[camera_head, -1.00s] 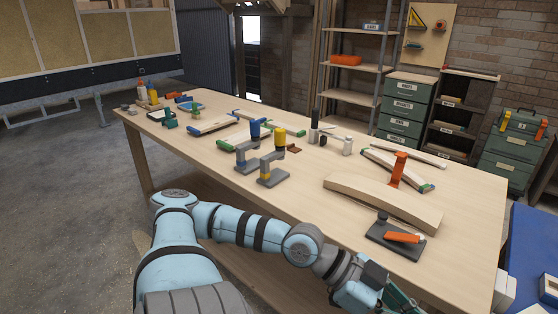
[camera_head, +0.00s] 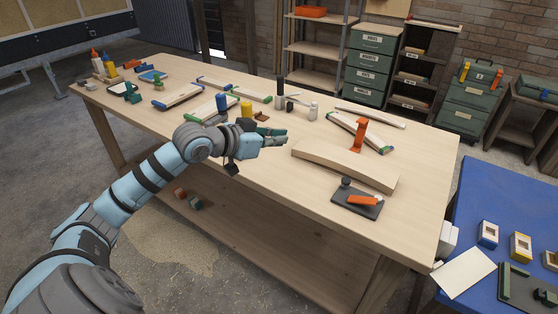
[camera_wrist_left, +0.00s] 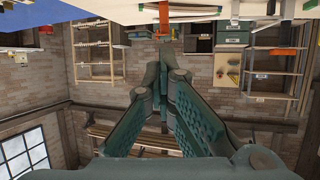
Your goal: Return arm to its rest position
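My left arm (camera_head: 150,180) comes in from the lower left, and its wrist is at the near edge of the wooden workbench (camera_head: 270,200). My left gripper (camera_head: 284,139) has green fingers pointing right over the bench top. In the left wrist view the two fingers (camera_wrist_left: 164,75) come together at the tips, shut with nothing seen between them. The arm hides part of the clamps with the blue and yellow tops behind it. My right gripper is in neither view.
A curved wooden piece (camera_head: 345,166), an orange clamp (camera_head: 360,135) and a dark plate with an orange-handled tool (camera_head: 357,200) lie right of the gripper. A blue table (camera_head: 475,222) stands at right. Shelves and drawer cabinets (camera_head: 370,62) line the back. Floor at left is clear.

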